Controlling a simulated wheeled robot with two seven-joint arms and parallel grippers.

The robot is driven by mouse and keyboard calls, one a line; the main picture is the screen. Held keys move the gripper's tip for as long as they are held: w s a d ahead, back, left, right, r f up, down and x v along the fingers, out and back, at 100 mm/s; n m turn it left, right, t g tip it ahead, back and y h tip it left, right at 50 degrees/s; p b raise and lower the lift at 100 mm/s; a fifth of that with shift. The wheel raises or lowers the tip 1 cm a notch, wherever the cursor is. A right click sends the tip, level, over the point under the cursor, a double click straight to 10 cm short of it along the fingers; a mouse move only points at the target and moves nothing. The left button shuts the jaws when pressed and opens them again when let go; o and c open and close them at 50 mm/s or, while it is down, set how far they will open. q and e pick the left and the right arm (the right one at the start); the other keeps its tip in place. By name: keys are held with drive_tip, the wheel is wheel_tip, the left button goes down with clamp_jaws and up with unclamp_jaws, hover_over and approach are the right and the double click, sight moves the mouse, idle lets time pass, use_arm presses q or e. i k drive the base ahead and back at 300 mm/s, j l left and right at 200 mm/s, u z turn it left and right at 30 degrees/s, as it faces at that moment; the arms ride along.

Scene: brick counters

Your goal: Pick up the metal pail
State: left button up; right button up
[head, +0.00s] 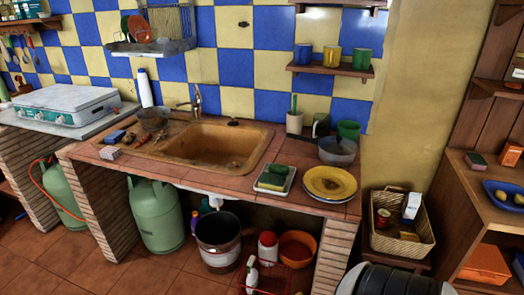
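A metal pail (218,243) stands upright on the tiled floor under the sink counter. Neither of my grippers can be made out in the head view.
The tiled counter (178,170) overhangs the pail. An orange bowl (298,248), a white spray bottle (252,275) and a red wire basket (272,277) are to its right. Brick piers flank this space. The floor (165,272) in front and left is clear.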

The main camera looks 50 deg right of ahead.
sight(217, 234)
drive_tip(key=i+z, duration=0.1)
drive_tip(key=z, duration=1.25)
